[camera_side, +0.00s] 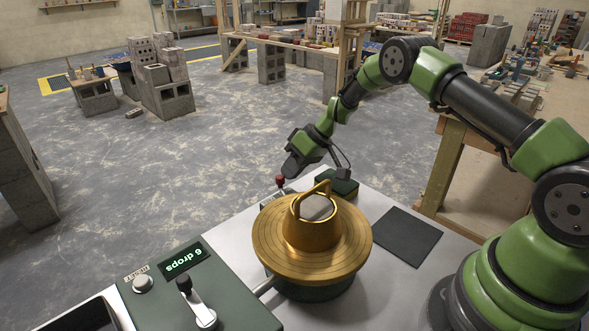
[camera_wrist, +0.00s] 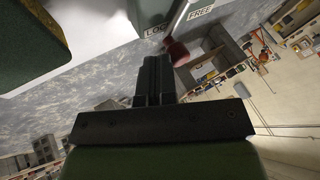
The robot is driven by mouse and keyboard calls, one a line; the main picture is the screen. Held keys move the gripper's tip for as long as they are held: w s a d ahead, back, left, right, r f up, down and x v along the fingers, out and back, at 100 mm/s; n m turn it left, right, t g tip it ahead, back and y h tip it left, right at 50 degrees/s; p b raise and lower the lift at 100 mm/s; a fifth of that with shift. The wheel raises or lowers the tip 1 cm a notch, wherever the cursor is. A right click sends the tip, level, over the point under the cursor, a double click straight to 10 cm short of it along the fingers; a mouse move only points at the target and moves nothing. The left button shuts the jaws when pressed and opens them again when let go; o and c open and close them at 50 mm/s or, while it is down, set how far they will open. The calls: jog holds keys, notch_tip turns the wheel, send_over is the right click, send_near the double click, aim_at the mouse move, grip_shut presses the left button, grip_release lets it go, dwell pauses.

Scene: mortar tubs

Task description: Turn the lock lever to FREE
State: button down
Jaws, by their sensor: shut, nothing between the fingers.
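The lock lever's red knob (camera_side: 280,181) shows in the side view just beyond the brass disc. In the wrist view the red knob (camera_wrist: 178,53) sits on a pale rod between the LOCK label (camera_wrist: 155,32) and the FREE label (camera_wrist: 201,12). I cannot tell exactly which setting the lever is at. My gripper (camera_side: 290,170) points down beside the knob. In the wrist view its fingers (camera_wrist: 154,68) are together and empty, just left of the knob. I cannot tell whether they touch it. The lever's base is mostly hidden in the side view.
A brass disc with a handled cone (camera_side: 313,228) stands close in front of my gripper. A green control box (camera_side: 205,300) reads "6 drops" and carries a black-knobbed lever (camera_side: 195,300). A dark mat (camera_side: 407,236) lies on the table at right.

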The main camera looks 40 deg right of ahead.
aim_at(279, 176)
jog(key=shift+w+a+n, duration=0.2)
jog(key=shift+n, duration=0.2)
jog(key=shift+w+a, duration=0.6)
jog(key=shift+a, duration=0.2)
jog(key=shift+w+a+n+g+y, duration=0.1)
jog(key=shift+a+n+g+y, duration=0.2)
jog(key=shift+n+g, duration=0.3)
jog(key=shift+w+a+n, duration=0.2)
jog(key=shift+a+n, duration=0.1)
jog(key=shift+a, duration=0.4)
jog(key=shift+s, duration=0.1)
jog(key=shift+s+d, duration=0.45)
jog(key=shift+s, duration=0.15)
